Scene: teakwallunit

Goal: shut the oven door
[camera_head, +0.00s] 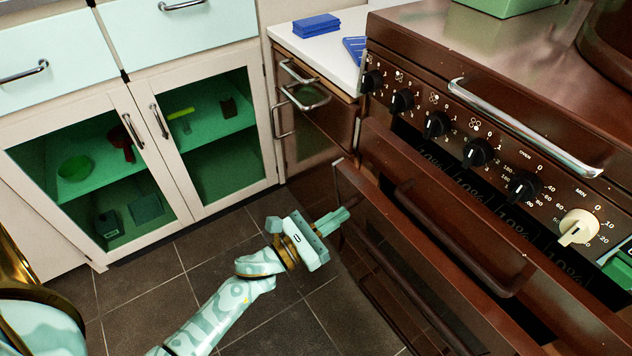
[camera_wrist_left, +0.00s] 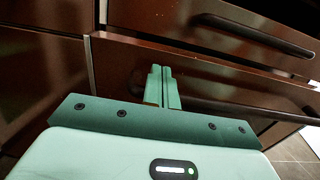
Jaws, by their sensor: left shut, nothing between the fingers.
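The brown oven (camera_head: 450,110) stands at the right in the head view. A brown front panel with a dark handle (camera_head: 465,240) leans out below the knobs, with a dark gap behind its top edge. A second panel (camera_head: 345,175) below it also stands out, with its own bar handle. I cannot tell for certain which one is the oven door. My left gripper (camera_head: 340,215) is shut and empty, at the left end of the lower panel. In the left wrist view its fingers (camera_wrist_left: 163,85) point at the lower panel (camera_wrist_left: 220,85); contact is unclear. My right gripper is not in view.
A silver rail (camera_head: 525,130) and several knobs (camera_head: 437,125) line the oven's front. Left of it stand a brown drawer unit (camera_head: 315,120) and glass-door cabinets (camera_head: 210,130). Blue items (camera_head: 316,25) lie on the white counter. The tiled floor (camera_head: 150,285) is clear.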

